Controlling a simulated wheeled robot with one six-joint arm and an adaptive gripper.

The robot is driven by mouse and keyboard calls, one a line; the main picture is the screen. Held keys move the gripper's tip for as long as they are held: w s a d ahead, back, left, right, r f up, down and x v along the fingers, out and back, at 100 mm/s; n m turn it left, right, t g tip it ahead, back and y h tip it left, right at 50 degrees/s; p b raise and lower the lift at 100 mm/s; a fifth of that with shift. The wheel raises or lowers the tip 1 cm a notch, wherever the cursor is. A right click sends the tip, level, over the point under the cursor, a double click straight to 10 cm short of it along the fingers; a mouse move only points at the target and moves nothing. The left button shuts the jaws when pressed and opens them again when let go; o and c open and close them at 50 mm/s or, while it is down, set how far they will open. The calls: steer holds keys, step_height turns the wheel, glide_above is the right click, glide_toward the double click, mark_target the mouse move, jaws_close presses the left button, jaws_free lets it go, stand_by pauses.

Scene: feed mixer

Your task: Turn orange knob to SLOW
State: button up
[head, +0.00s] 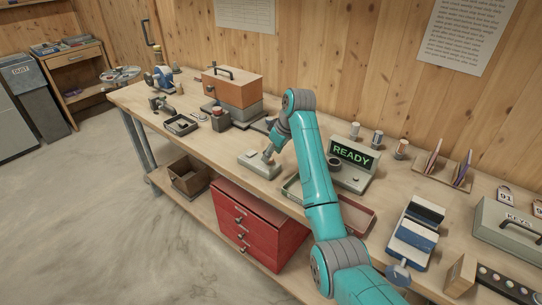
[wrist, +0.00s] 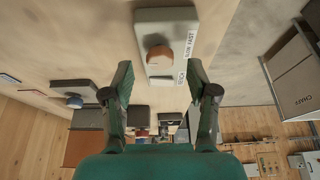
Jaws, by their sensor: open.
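The orange knob (wrist: 160,55) sits on a pale grey box (wrist: 165,18) in the wrist view. White labels along the box edge include one that appears to read FAST; the others are hard to read, and so is the knob's exact pointing. My gripper (wrist: 159,72) is open, its two fingers apart on either side of the lower part of the box, with the knob just beyond the fingertips and not held. In the head view the grey box (head: 250,168) lies on the workbench under my gripper (head: 268,155), which largely hides the knob.
The workbench (head: 200,150) holds a READY display (head: 352,153) to the right and an orange-brown case (head: 231,88) at the back left. A red drawer unit (head: 255,225) stands below.

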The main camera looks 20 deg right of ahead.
steer(key=shift+x, duration=1)
jaws_close()
